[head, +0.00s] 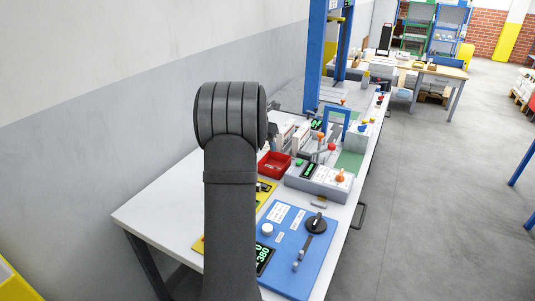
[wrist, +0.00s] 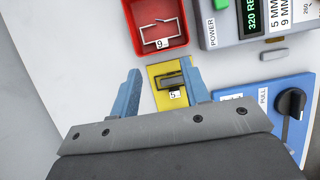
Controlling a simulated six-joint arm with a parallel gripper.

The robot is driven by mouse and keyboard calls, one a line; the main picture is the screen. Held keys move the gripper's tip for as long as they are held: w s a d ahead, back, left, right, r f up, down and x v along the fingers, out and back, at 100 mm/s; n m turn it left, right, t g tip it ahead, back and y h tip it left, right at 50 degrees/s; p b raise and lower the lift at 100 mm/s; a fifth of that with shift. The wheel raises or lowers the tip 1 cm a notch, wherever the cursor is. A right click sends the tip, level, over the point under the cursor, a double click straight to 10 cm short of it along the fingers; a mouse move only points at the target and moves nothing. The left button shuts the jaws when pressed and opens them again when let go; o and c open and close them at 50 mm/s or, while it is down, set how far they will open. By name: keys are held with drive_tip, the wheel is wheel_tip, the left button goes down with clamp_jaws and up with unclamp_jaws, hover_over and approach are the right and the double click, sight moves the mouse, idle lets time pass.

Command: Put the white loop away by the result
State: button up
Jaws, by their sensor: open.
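A thin white loop (wrist: 165,20) lies in the red tray (wrist: 137,11) at the top of the wrist view, with a small numbered tag by it. My gripper (wrist: 162,72) is open, its two blue fingers apart. Between and beyond the fingers is a yellow plate (wrist: 157,70) bearing a small dark-framed piece with a white numbered tag. Nothing is visibly held, and the loop lies beyond the fingertips. The red tray also shows in the head view (head: 267,169), where my arm hides the gripper.
A grey box (head: 318,180) with a green "320" display and printed result labels stands right of the tray. A blue panel (head: 287,262) with a black PULL knob (head: 316,224) lies nearer. Upright devices and a blue frame (head: 325,118) stand farther back. The white tabletop (head: 150,212) is clear at left.

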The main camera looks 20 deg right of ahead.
drive_tip(key=shift+v, duration=2.3)
drive_tip(key=x, duration=1.2)
drive_tip(key=shift+f, duration=0.6)
drive_tip(key=shift+r, duration=0.45)
